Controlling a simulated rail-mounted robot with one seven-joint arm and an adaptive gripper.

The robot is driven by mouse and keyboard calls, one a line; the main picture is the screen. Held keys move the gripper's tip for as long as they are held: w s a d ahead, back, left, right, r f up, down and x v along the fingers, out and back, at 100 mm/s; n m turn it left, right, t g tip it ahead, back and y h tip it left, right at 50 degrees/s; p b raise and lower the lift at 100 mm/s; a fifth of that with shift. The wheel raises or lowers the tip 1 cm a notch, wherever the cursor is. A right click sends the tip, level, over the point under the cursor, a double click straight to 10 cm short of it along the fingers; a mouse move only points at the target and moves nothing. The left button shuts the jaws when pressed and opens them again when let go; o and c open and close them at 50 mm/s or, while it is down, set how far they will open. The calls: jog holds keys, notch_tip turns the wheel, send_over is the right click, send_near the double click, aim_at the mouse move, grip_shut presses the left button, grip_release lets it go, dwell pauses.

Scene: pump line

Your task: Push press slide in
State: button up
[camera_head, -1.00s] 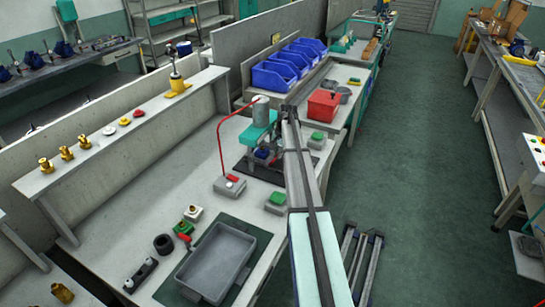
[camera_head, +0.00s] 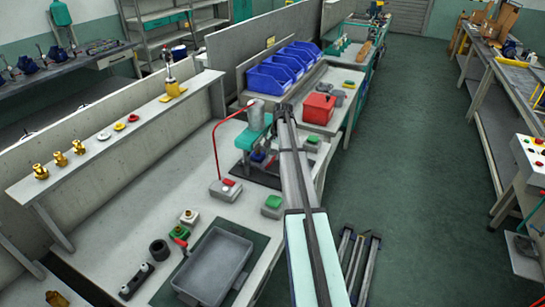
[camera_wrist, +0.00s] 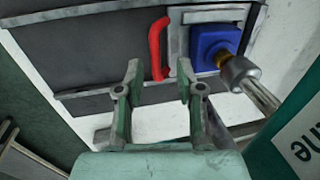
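The press (camera_head: 257,118) stands on the bench, partly hidden behind my arm in the head view. In the wrist view its slide is a pale metal plate (camera_wrist: 180,45) on a dark base, with a blue block (camera_wrist: 213,44) with a brass-coloured fitting on it. A round metal press part (camera_wrist: 240,73) is next to the fitting. A red bar handle (camera_wrist: 158,47) is at the slide's left end. My gripper (camera_wrist: 158,70) is open and empty, its fingertips on either side of the handle's lower end in the picture. Whether they touch the handle cannot be told. The head view hides my gripper.
A grey box with a red lever (camera_head: 226,188) stands left of the press, and a green-button box (camera_head: 272,206) in front. A grey tray (camera_head: 214,266) and small parts lie nearer. Blue bins (camera_head: 262,77) and a red bin (camera_head: 319,108) are behind. The right aisle is clear.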

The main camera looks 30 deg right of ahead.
notch_tip(320, 180, up, 10)
jog(key=s, duration=0.1)
jog(key=shift+s+d+f, duration=0.2)
jog(key=shift+s+d, duration=0.05)
jog(key=shift+d, duration=0.2)
jog(key=shift+f, duration=0.1)
jog(key=f, duration=0.4)
jog(key=w+f, duration=0.1)
jog(key=f, duration=0.3)
jog(key=a+f, duration=0.1)
jog(key=f, duration=0.2)
jog(key=shift+w+f, duration=0.4)
jog(key=shift+s, duration=0.1)
jog(key=shift+s+d, duration=0.15)
jog(key=shift+s, duration=0.1)
